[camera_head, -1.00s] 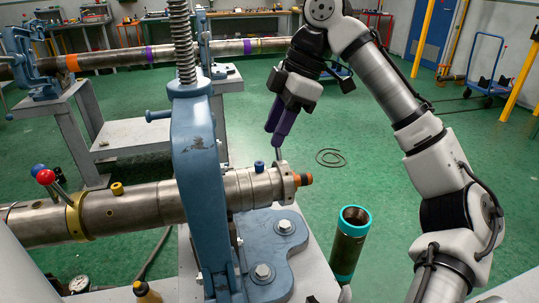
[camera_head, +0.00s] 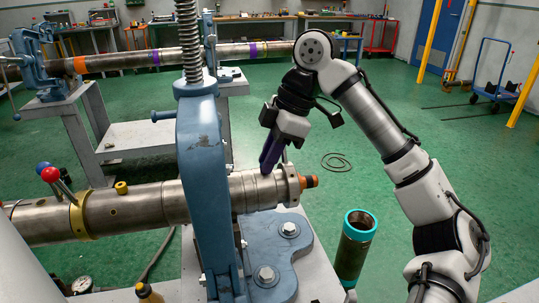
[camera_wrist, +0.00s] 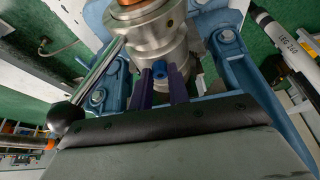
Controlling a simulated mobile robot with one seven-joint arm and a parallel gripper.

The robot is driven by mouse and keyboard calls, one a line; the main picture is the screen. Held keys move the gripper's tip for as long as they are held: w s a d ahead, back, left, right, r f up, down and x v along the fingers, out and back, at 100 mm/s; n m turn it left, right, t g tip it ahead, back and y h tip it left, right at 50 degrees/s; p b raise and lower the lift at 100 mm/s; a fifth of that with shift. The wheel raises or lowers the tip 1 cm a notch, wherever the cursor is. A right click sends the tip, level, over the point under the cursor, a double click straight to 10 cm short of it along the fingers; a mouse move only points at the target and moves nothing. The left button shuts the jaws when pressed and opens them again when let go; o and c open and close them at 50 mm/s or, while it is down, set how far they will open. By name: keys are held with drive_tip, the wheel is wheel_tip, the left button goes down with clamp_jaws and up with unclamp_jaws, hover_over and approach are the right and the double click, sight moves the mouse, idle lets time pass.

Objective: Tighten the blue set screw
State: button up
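The screw is hidden behind the fingers there.
A yellow screw (camera_head: 121,188) and a yellow ring with red- and blue-knobbed levers (camera_head: 80,215) are on the pipe's left part. An orange-tipped end (camera_head: 309,182) is at right. A teal-rimmed tube (camera_head: 353,250) stands at front right. A ball-ended lever (camera_wrist: 66,118) is near my gripper.

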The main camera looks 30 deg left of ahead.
clamp_jaws()
drive_tip(key=shift+s+r+m+p, duration=0.1)
drive_tip(key=shift+r+m+p, duration=0.1)
drive_tip(key=shift+m+p, duration=0.55)
drive_tip(key=shift+f+m+t+y+p, duration=0.2)
drive_tip(key=shift+m+t+y+p, duration=0.1)
drive_tip(key=shift+m+p, duration=0.2)
drive_tip(key=o, duration=0.6)
unclamp_jaws()
drive_tip(key=shift+d, duration=0.1)
drive_tip(key=shift+o, duration=0.2)
drive_tip(key=p+v, duration=0.1)
drive_tip(key=v, duration=1.3)
